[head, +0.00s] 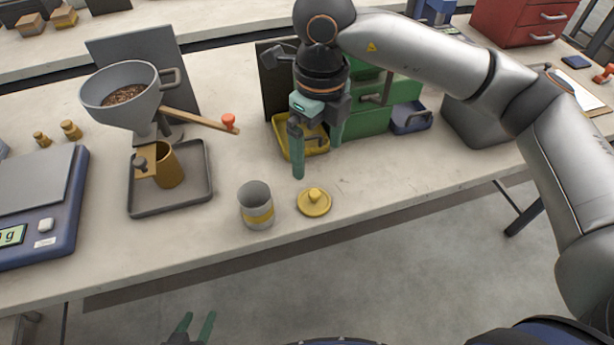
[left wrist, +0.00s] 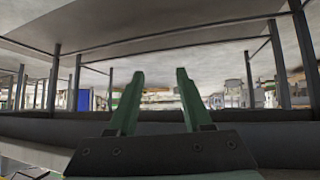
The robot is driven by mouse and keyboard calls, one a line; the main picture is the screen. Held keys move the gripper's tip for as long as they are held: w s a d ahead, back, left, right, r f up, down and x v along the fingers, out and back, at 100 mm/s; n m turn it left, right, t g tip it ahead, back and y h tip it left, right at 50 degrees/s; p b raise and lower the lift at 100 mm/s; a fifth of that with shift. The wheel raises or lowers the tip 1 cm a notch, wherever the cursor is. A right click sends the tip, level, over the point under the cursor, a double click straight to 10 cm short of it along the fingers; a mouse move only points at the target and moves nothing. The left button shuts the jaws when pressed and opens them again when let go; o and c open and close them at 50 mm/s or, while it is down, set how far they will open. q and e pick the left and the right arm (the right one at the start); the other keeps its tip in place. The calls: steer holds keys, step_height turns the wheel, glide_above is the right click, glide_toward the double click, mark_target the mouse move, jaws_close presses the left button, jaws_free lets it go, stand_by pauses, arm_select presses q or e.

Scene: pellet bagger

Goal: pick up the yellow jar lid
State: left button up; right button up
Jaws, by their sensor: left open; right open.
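The yellow jar lid (head: 314,203) lies on the bench near its front edge, knob up. Just left of it stands a grey jar (head: 256,206) with a yellow band, upright and without a lid on it. My right gripper (head: 317,160) is open and empty, pointing down above the bench a little behind the lid, not touching it. My left gripper (head: 196,328) is open and empty, low in front of the bench. Its two green fingers also show in the left wrist view (left wrist: 155,95), with nothing between them.
A hopper (head: 122,95) with pellets stands over a grey tray (head: 207,195). A blue scale (head: 70,215) is at the left. A yellow bin (head: 282,143) and green drawers (head: 375,122) are behind my right gripper. Bench around the lid's right side is clear.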

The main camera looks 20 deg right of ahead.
glide_above(315, 193)
step_height(315, 193, down, 6)
steer(key=shift+s+d+f, duration=0.1)
steer(key=shift+d+f, duration=0.05)
steer(key=shift+f, duration=0.05)
steer(key=shift+a+f+p, duration=0.2)
steer(key=shift+f+p, duration=0.35)
steer(key=shift+f, duration=2.5)
arm_select(q)
steer(key=shift+s+r, duration=0.2)
steer(key=shift+s, duration=0.5)
arm_select(e)
steer(key=shift+c, duration=0.4)
steer(key=c, duration=1)
steer(key=shift+r, duration=0.1)
